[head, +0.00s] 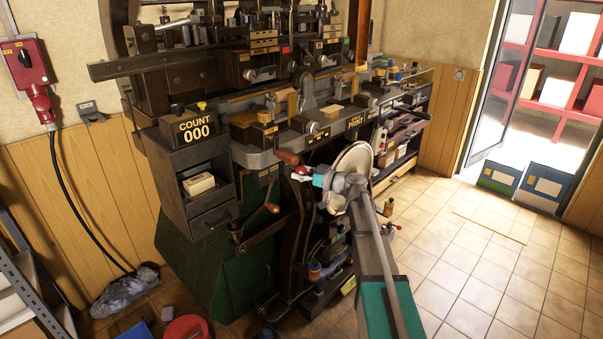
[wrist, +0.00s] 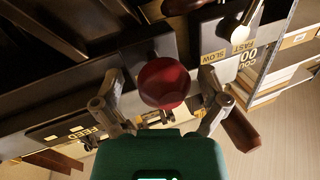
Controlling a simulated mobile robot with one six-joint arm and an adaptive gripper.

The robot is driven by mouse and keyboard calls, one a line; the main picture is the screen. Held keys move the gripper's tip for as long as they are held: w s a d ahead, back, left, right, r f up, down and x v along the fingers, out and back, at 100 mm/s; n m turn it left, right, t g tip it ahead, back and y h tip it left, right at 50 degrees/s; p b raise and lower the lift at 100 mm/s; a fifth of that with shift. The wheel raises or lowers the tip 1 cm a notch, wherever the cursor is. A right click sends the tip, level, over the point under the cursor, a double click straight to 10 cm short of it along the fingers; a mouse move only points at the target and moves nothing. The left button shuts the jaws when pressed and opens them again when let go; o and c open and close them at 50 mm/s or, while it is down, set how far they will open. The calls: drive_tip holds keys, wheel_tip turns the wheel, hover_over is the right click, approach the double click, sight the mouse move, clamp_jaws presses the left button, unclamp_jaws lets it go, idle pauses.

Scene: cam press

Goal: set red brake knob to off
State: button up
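The red brake knob (wrist: 163,83) is a round dark-red ball in the middle of the wrist view. My gripper (wrist: 161,86) has its two grey fingers spread on either side of the knob, with a gap visible on both sides. In the head view the red knob (head: 302,170) shows small at the front of the machine, with my gripper (head: 316,179) close beside it. The gripper is open and holds nothing. I see no readable brake or off marking, so the knob's setting cannot be told.
A SLOW/FAST plate (wrist: 228,50) with a pale-tipped lever (wrist: 240,36) lies close right of the knob. A FEED label (wrist: 83,133) is at left. In the head view a wooden-handled crank (head: 271,208) and the COUNT box (head: 193,128) stand left.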

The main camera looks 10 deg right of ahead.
drive_tip(key=shift+s, duration=0.1)
drive_tip(key=v, duration=1.2)
idle(0.5)
drive_tip(key=s+a+f+m+g+h, duration=0.2)
drive_tip(key=s+a+f+g+h, duration=0.4)
drive_tip(key=s+a+f, duration=0.45)
drive_tip(key=s+d+f+m+g+h, duration=0.2)
drive_tip(key=s+f+m+g+h, duration=0.15)
drive_tip(key=s, duration=0.35)
drive_tip(key=s+d+f+m+g+h, duration=0.1)
drive_tip(key=s+f+m+g+h, duration=0.15)
drive_tip(key=s+f+h, duration=0.35)
wheel_tip(320, 180, up, 21)
drive_tip(key=s+t+y+p, duration=0.1)
drive_tip(key=p, duration=1.8)
drive_tip(key=shift+m+p, duration=0.3)
drive_tip(key=shift+p, duration=0.1)
